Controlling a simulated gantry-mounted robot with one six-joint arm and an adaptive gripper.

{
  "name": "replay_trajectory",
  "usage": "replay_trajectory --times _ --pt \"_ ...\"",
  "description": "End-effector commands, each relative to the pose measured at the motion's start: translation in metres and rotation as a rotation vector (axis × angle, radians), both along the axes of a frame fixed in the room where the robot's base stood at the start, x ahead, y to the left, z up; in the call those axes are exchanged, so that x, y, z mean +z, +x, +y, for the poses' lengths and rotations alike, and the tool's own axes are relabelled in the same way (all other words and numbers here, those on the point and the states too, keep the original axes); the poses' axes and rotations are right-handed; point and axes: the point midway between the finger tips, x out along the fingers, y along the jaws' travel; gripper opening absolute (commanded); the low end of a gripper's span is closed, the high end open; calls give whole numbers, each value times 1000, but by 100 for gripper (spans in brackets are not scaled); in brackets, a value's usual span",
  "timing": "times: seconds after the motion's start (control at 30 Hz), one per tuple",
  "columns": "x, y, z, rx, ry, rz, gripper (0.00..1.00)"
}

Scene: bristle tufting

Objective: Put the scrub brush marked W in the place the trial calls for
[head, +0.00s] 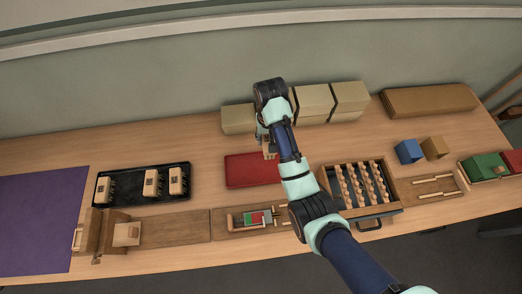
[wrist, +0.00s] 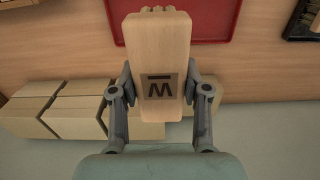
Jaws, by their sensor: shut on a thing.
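My gripper (wrist: 158,86) is shut on a pale wooden scrub brush (wrist: 160,40), with one finger on each side of its block. The block shows a W-shaped letter with a dark bar above it in the wrist view. In the head view the held brush (head: 269,148) is partly hidden by my arm, at the back right part of a red tray (head: 243,172). The bare part of this tray (wrist: 220,20) also shows in the wrist view. I cannot tell how high the brush is above it. A black tray (head: 125,201) at left holds three similar brushes.
Several cardboard boxes (head: 347,98) stand at the back. A wooden rack of pegs (head: 390,208), a blue box (head: 408,151) and a brown box (head: 434,148) stand at right. A purple mat (head: 38,220) covers the left end. A wooden fixture (head: 125,232) stands at front left.

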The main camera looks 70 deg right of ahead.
Motion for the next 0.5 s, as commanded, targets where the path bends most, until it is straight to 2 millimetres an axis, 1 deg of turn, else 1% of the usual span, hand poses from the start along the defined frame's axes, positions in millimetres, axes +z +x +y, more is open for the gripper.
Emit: replay_trajectory --times 0.03,0.2,0.37,0.4,0.5 --pt "-21 0 0 1 1 0 1" --pt "-73 0 1 2 1 0 1" --pt "-112 0 1 2 3 3 1" --pt "-123 0 1 2 3 3 1" --pt "-142 0 1 2 1 2 1"
